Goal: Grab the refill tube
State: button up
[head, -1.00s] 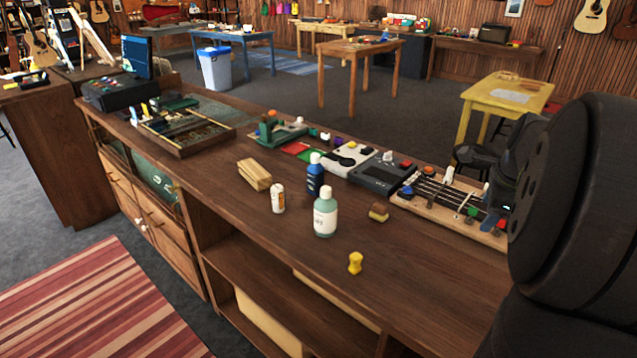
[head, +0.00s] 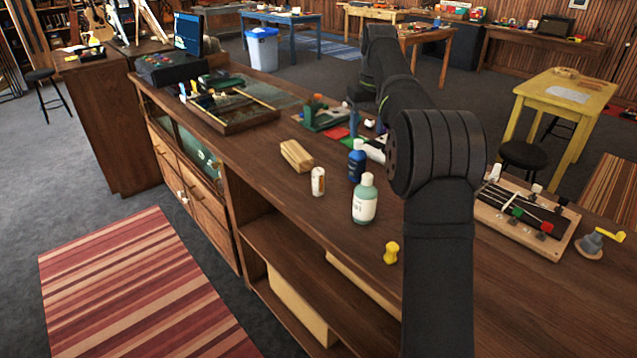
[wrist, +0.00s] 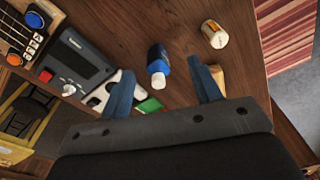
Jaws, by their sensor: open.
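No object is clearly marked as the refill tube. The likeliest is a small white cylinder with an orange-brown label (head: 318,181), upright on the wooden counter (head: 300,218); the wrist view also shows it (wrist: 214,36), upper right. A blue bottle with a white cap (head: 356,162) stands beside it, and a pale green bottle (head: 364,200) is nearer the front. My gripper (wrist: 160,66) is open and empty, its blue fingers apart above the counter. In the wrist view the blue bottle (wrist: 158,62) shows between the fingertips, and the cylinder lies beyond the right finger. My arm mostly hides the gripper in the head view.
A wooden block (head: 296,155) lies left of the bottles, partly behind the right finger in the wrist view. A small yellow object (head: 391,252) stands near the front edge. A fretboard-like board (head: 525,215) is at right. The counter's front left is clear.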

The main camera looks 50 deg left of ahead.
aim_at(318, 180)
jog(key=s+a+n, duration=0.7)
jog(key=s+a, duration=0.2)
jog(key=shift+h, duration=0.4)
notch_tip(318, 180, down, 18)
jog(key=shift+w+r, duration=0.1)
jog(key=c, duration=1.1)
